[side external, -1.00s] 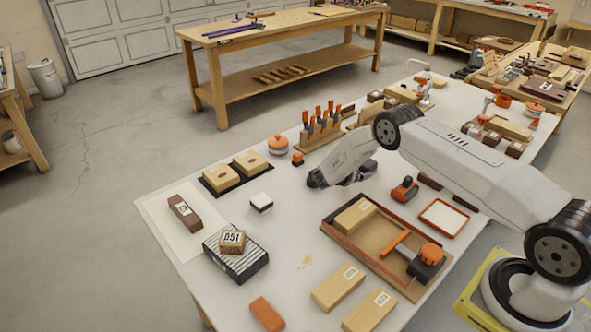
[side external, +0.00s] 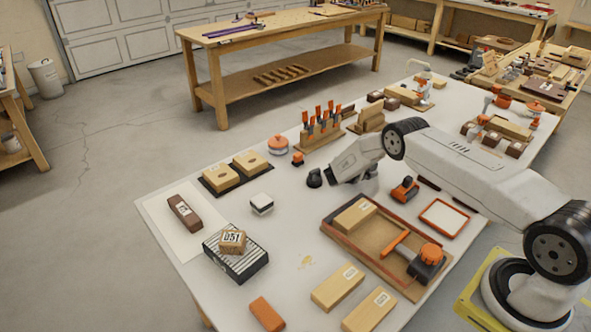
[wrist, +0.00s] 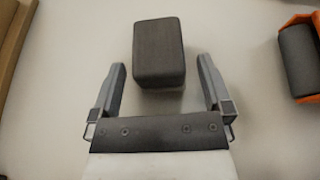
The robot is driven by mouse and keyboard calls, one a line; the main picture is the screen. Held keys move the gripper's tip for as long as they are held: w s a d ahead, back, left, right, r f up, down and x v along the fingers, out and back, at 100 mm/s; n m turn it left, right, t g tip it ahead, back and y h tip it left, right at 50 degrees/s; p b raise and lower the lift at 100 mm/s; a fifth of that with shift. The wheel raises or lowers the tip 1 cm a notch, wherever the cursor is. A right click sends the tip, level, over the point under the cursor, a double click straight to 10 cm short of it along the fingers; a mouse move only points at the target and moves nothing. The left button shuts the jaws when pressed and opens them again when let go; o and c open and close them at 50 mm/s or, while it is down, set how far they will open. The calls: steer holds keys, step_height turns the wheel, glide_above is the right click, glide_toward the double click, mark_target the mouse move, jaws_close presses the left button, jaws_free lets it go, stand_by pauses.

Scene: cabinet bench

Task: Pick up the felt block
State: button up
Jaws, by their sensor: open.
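The dark grey block (wrist: 158,52), which I take to be the felt block, lies on the pale bench top in the wrist view. It sits just ahead of my gripper (wrist: 161,68), with its near part between the two spread fingertips. A gap shows on each side, and the fingers do not appear to touch it. In the side view the dark block (side external: 314,177) is at the left end of my gripper (side external: 338,177), whose fingers are hard to make out. My gripper is open and holds nothing.
An orange tool with a dark grey roller (wrist: 298,60) lies to the right in the wrist view. A wooden edge (wrist: 12,45) is at the left. In the side view, a rack of orange-handled tools (side external: 320,135) stands behind, and a white-topped block (side external: 262,203) lies left on clear bench.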

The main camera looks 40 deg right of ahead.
steer(key=c, duration=1.3)
steer(key=shift+r, duration=0.2)
steer(key=shift+r, duration=1.55)
steer(key=s+a+r, duration=0.6)
steer(key=s+r, duration=0.3)
steer(key=s, duration=0.3)
steer(key=shift+s+r, duration=0.3)
steer(key=shift+s, duration=0.05)
